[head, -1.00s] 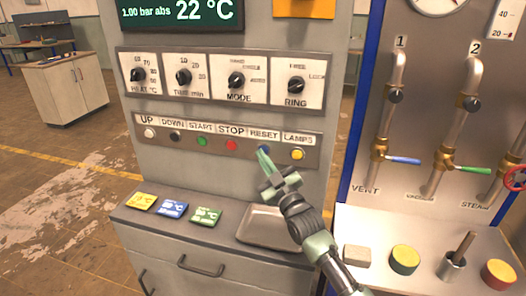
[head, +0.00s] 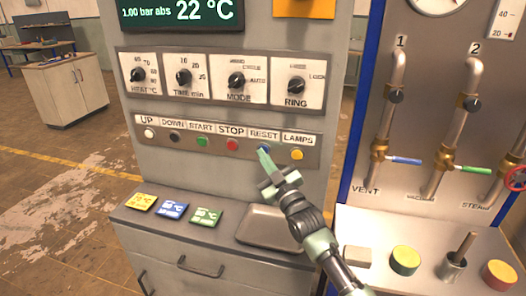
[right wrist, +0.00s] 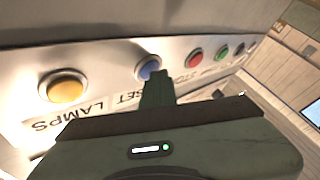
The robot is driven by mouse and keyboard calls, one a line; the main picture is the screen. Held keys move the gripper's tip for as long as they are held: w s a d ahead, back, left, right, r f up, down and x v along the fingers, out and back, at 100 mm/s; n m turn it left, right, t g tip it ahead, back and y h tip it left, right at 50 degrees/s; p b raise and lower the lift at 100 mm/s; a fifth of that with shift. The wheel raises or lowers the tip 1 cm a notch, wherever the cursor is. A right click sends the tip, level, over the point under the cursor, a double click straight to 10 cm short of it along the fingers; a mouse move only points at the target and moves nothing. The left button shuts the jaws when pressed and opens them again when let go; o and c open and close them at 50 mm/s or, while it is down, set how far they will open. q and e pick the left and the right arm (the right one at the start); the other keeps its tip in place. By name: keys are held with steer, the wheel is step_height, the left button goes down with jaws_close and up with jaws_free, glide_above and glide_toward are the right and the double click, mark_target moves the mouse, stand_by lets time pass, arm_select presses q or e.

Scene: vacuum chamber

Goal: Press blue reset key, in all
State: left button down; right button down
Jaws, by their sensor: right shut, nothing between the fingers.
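The blue reset key (head: 263,149) sits in the button row under the RESET label, between the red STOP button (head: 232,145) and the yellow LAMPS button (head: 297,155). My right gripper (head: 264,153) is shut and empty, its tips at the blue key. In the right wrist view the fingertips (right wrist: 159,76) overlap the lower part of the blue key (right wrist: 149,67). Whether they touch it or press it in, I cannot tell. My left gripper is not in view.
Knobs for heat, time, mode and ring (head: 236,80) sit above the buttons. Below, a ledge holds yellow, blue and green cards (head: 172,210) and a grey tray (head: 262,238). A panel with pipes and valves (head: 465,155) stands at the right.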

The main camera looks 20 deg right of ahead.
steer(key=shift+s+a+p, duration=0.45)
steer(key=shift+s+p, duration=0.05)
steer(key=shift+s, duration=0.2)
steer(key=s+a+p, duration=0.1)
steer(key=s, duration=0.1)
steer(key=s+a+p, duration=0.1)
steer(key=s+p, duration=0.1)
steer(key=shift+a, duration=0.4)
steer(key=shift+f, duration=0.1)
stand_by(0.4)
